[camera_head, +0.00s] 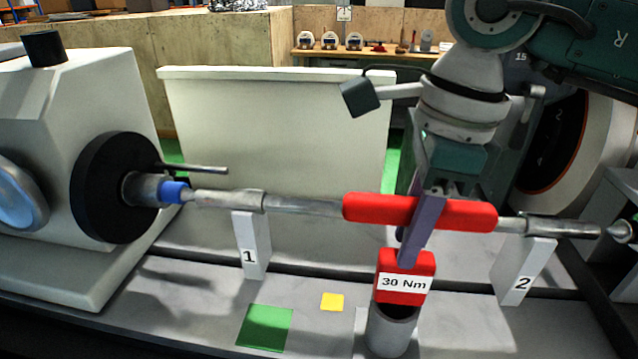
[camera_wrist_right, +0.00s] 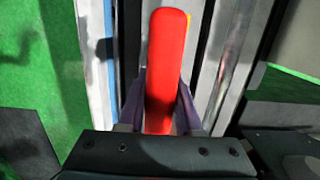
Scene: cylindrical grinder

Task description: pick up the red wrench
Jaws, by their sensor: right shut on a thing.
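The red wrench shows in the head view as a long red bar (camera_head: 375,208) lying level, crossing in front of the grey shaft. My right gripper (camera_head: 412,245) comes down from above and is shut on this bar near its middle. Below it a red block (camera_head: 405,262) marked "30 Nm" stands in a grey cylindrical holder (camera_head: 391,332). The gripper fingers hide whether bar and block are joined. In the right wrist view the red bar (camera_wrist_right: 166,60) lies between the two purple fingers (camera_wrist_right: 162,85). My left gripper is not in view.
The grey shaft (camera_head: 305,205) spans from the black chuck (camera_head: 118,187) to the right, past supports 1 (camera_head: 251,250) and 2 (camera_head: 525,275). A green square (camera_head: 265,327) and a yellow square (camera_head: 332,302) mark bare surface left of the holder. A pale panel (camera_head: 280,130) stands behind.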

